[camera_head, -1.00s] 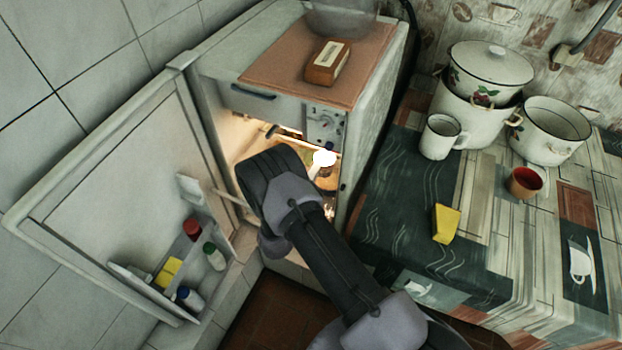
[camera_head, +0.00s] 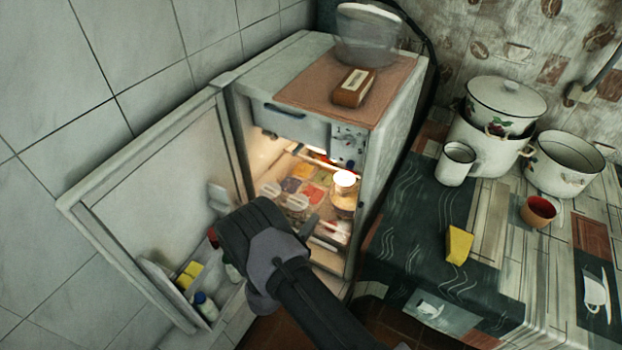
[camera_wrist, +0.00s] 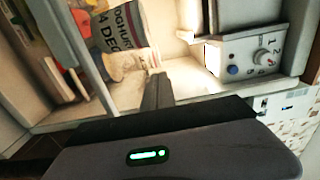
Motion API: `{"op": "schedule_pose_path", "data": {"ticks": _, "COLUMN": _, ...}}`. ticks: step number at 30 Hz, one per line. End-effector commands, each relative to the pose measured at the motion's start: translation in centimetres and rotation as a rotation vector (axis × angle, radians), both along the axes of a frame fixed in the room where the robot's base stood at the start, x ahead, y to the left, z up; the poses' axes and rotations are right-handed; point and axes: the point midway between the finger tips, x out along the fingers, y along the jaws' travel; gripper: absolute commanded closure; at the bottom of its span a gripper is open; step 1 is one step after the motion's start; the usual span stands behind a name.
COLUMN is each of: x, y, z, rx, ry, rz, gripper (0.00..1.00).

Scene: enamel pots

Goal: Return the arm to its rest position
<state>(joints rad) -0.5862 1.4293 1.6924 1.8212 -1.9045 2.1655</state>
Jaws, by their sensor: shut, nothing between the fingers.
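My gripper (camera_head: 310,226) is in front of the open fridge (camera_head: 390,130), beside the lower part of its opening. In the wrist view my gripper (camera_wrist: 156,82) shows its narrow fingers together, with nothing between them. They point into the lit fridge, toward a container lettered as yoghurt (camera_wrist: 118,28). My dark arm reaches up from the bottom of the head view, and its wrist hides part of the door shelf and the fridge's lower front.
The fridge door (camera_head: 150,200) stands open at left, with bottles on its shelf. Packages and a jar (camera_head: 343,196) are inside. The control panel (camera_wrist: 262,55) is close at right. A table at right holds enamel pots (camera_head: 565,165), a mug (camera_head: 455,164) and a yellow sponge (camera_head: 459,245).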

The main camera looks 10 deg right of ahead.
Motion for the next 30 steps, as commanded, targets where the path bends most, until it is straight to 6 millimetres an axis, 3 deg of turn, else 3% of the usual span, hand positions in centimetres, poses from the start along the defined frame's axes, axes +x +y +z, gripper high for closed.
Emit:
{"op": "schedule_pose_path", "data": {"ticks": 2, "x": 0.3, "y": 0.0, "z": 0.3, "rx": 0.007, "ry": 0.003, "rz": -0.001, "gripper": 1.0}}
{"op": "schedule_pose_path", "data": {"ticks": 5, "x": 2.8, "y": 0.0, "z": 3.3, "rx": 0.082, "ry": 0.051, "rz": 0.0, "gripper": 1.0}}
{"op": "schedule_pose_path", "data": {"ticks": 8, "x": 6.6, "y": 0.3, "z": 9.8, "rx": 0.2, "ry": 0.185, "rz": 0.076, "gripper": 1.0}}
{"op": "schedule_pose_path", "data": {"ticks": 9, "x": 7.6, "y": 0.6, "z": 12.9, "rx": 0.231, "ry": 0.254, "rz": 0.141, "gripper": 1.0}}
{"op": "schedule_pose_path", "data": {"ticks": 11, "x": 8.0, "y": 1.1, "z": 17.7, "rx": 0.244, "ry": 0.355, "rz": 0.263, "gripper": 1.0}}
{"op": "schedule_pose_path", "data": {"ticks": 13, "x": 6.6, "y": 1.6, "z": 23.2, "rx": 0.208, "ry": 0.467, "rz": 0.432, "gripper": 1.0}}
{"op": "schedule_pose_path", "data": {"ticks": 15, "x": 3.2, "y": 1.9, "z": 28.2, "rx": 0.118, "ry": 0.572, "rz": 0.611, "gripper": 1.0}}
{"op": "schedule_pose_path", "data": {"ticks": 17, "x": -1.0, "y": 1.8, "z": 31.6, "rx": 0.002, "ry": 0.661, "rz": 0.761, "gripper": 1.0}}
{"op": "schedule_pose_path", "data": {"ticks": 18, "x": -4.5, "y": 1.5, "z": 33.3, "rx": -0.091, "ry": 0.721, "rz": 0.855, "gripper": 1.0}}
{"op": "schedule_pose_path", "data": {"ticks": 20, "x": -10.2, "y": 0.7, "z": 34.9, "rx": -0.239, "ry": 0.812, "rz": 0.976, "gripper": 1.0}}
{"op": "schedule_pose_path", "data": {"ticks": 21, "x": -14.0, "y": 0.1, "z": 35.2, "rx": -0.335, "ry": 0.873, "rz": 1.043, "gripper": 1.0}}
{"op": "schedule_pose_path", "data": {"ticks": 24, "x": -21.9, "y": -1.6, "z": 34.8, "rx": -0.525, "ry": 1.005, "rz": 1.159, "gripper": 1.0}}
{"op": "schedule_pose_path", "data": {"ticks": 27, "x": -26.9, "y": -2.8, "z": 33.8, "rx": -0.633, "ry": 1.096, "rz": 1.221, "gripper": 1.0}}
{"op": "schedule_pose_path", "data": {"ticks": 30, "x": -29.1, "y": -3.4, "z": 33.2, "rx": -0.677, "ry": 1.141, "rz": 1.248, "gripper": 1.0}}
